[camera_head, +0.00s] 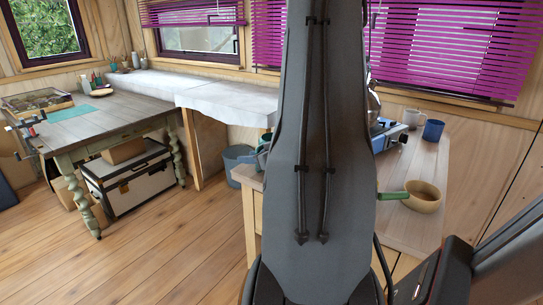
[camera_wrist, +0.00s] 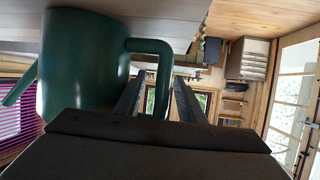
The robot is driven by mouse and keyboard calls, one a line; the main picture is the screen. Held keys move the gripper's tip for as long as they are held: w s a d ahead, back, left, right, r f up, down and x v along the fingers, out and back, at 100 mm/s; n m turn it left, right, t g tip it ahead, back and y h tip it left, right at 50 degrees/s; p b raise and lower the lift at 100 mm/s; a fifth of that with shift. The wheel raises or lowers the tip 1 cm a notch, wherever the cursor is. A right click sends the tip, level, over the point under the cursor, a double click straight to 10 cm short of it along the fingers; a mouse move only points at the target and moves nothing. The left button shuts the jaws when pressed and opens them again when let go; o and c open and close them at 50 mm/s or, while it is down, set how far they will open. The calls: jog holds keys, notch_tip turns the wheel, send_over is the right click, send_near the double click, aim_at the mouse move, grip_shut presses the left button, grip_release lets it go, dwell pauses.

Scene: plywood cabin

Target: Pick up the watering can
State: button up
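The dark green watering can (camera_wrist: 82,62) fills the left of the wrist view, which looks upside down. Its spout (camera_wrist: 20,84) points left, and its looped handle (camera_wrist: 163,75) is on the right. My gripper (camera_wrist: 157,92) is open, with one finger on each side of the handle's hanging part. The handle does not look clamped. In the head view my arm hides the gripper and most of the can; a small teal-green piece (camera_head: 263,156) beside the arm may be part of it.
A wooden counter (camera_head: 436,165) on the right holds a brown pan (camera_head: 424,198) with a green handle, a camp stove (camera_head: 388,133), a blue mug (camera_head: 433,130) and a pale mug (camera_head: 412,118). A grey bucket (camera_head: 237,160) stands behind. Open floor (camera_head: 180,235) lies to the left.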

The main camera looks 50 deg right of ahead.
grip_shut()
dwell(1.3)
